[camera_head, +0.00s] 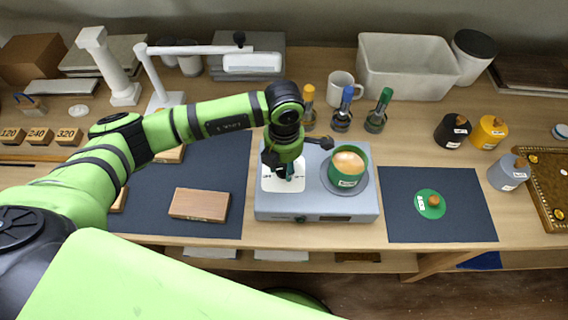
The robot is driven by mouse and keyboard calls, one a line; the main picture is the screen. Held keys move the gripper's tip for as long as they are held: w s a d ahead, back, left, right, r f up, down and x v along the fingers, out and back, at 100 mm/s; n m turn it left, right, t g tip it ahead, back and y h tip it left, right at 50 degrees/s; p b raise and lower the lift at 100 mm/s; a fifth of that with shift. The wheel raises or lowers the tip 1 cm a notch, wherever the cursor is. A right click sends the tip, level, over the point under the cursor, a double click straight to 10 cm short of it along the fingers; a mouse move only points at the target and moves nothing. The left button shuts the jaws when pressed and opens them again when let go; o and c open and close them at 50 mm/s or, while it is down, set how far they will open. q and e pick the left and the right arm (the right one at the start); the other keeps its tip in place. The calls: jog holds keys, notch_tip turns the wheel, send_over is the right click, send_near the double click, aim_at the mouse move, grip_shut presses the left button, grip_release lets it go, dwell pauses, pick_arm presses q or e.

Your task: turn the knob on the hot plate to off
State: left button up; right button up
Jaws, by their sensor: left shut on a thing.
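The hot plate (318,207) is a grey-white box on the wooden table, with a white square panel (283,182) on its left half. A green pot (344,179) with brownish contents stands on the round burner on its right half. My left gripper (290,172) points down over the white panel, left of the pot. It is shut on the knob, a small teal piece of which shows at its fingertips. The gripper hides most of the knob, so its setting cannot be read. My right gripper is not in view.
Three bottles with orange, blue and green tops, including the blue one (344,107), stand behind the hot plate near a white mug (340,88). A dark mat (460,218) with a green lid (430,204) lies right. A wooden block (199,205) lies left.

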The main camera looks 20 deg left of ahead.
aim_at(286, 167)
pick_arm(q)
jog(key=shift+w+d+f, duration=0.1)
jog(key=shift+r+n, duration=0.2)
jog(key=shift+n, duration=0.1)
jog(key=o, duration=1.1)
jog(key=shift+w+d+f, duration=0.1)
notch_tip(286, 167, up, 12)
jog(key=shift+r, duration=0.1)
